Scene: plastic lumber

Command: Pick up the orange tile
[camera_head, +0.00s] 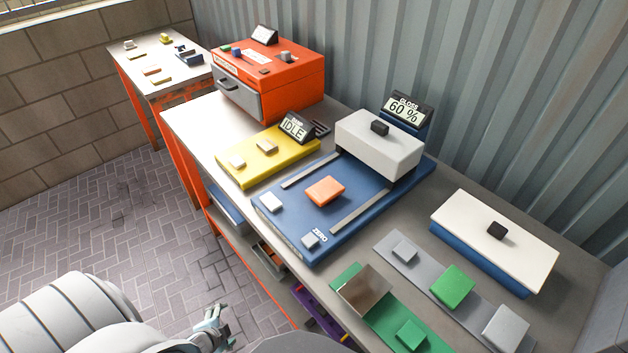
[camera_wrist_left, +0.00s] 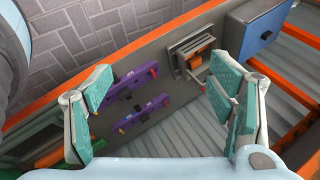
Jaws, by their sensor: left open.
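The orange tile (camera_head: 325,190) lies flat on the blue base (camera_head: 343,239) of a gloss meter on the workbench, in front of the meter's raised grey-white block (camera_head: 379,146). My left gripper (camera_head: 217,321) is low in front of the bench, to the lower left of the tile and well apart from it. In the left wrist view its teal-padded fingers (camera_wrist_left: 160,92) are spread wide with nothing between them. The tile is not seen in that view. My right gripper is not in view.
A yellow device (camera_head: 240,172), an orange oven (camera_head: 304,86), a white-topped box (camera_head: 519,247) and a green strip (camera_head: 381,320) with pieces on it stand on the bench (camera_head: 190,118). Below the bench, the wrist view shows purple tools (camera_wrist_left: 133,84) and a blue box (camera_wrist_left: 262,20).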

